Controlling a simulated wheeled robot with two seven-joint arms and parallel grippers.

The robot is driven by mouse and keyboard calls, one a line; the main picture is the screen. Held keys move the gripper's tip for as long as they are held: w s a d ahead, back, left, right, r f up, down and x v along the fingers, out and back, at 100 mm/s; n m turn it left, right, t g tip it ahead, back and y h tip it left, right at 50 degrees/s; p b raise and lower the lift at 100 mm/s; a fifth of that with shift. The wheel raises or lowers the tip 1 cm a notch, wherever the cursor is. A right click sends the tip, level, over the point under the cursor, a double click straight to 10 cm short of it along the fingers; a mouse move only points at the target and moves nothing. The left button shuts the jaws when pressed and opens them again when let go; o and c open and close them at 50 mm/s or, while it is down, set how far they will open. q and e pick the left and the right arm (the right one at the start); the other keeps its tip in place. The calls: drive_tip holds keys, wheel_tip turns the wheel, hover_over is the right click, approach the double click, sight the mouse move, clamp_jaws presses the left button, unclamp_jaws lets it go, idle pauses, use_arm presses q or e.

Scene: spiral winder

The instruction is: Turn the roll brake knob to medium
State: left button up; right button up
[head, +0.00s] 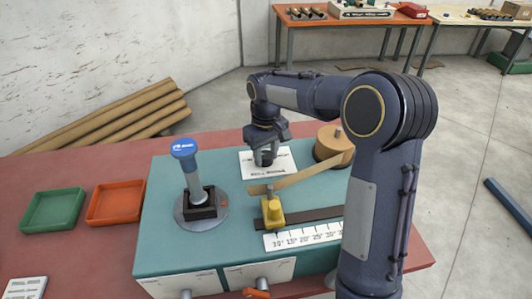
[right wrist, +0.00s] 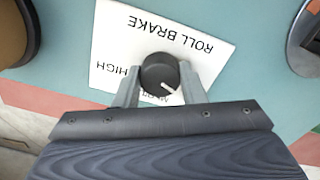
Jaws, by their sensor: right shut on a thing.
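The roll brake knob (right wrist: 158,70) is a dark round knob on a white label card (right wrist: 205,50) in the right wrist view. The card reads upside down there, with ROLL BRAKE and HIGH legible; lettering below the knob is partly hidden by my gripper. The knob's white pointer mark points down and slightly right, close to that lettering. My right gripper (right wrist: 157,82) is shut on the knob, one finger on each side. In the head view my right gripper (head: 265,157) reaches down onto the card (head: 285,162) and hides the knob. My left gripper is not in view.
The card lies on a teal winder top (head: 160,235). A blue-capped post (head: 185,150) stands left, a wooden roll (head: 333,145) right, and a yellow guide (head: 271,210) with a scale in front. Green (head: 53,210) and orange (head: 115,202) trays sit on the red table.

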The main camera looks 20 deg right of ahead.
drive_tip(key=shift+m, duration=0.4)
drive_tip(key=m, duration=0.3)
drive_tip(key=shift+r+p, duration=0.1)
drive_tip(key=shift+p, duration=0.3)
drive_tip(key=m, duration=0.3)
drive_tip(key=shift+m+p, duration=0.3)
drive_tip(key=shift+p, duration=0.05)
drive_tip(key=m+p, duration=0.1)
drive_tip(key=m, duration=0.5)
drive_tip(key=shift+m, duration=0.3)
drive_tip(key=o, duration=1)
drive_tip(key=shift+a, duration=0.1)
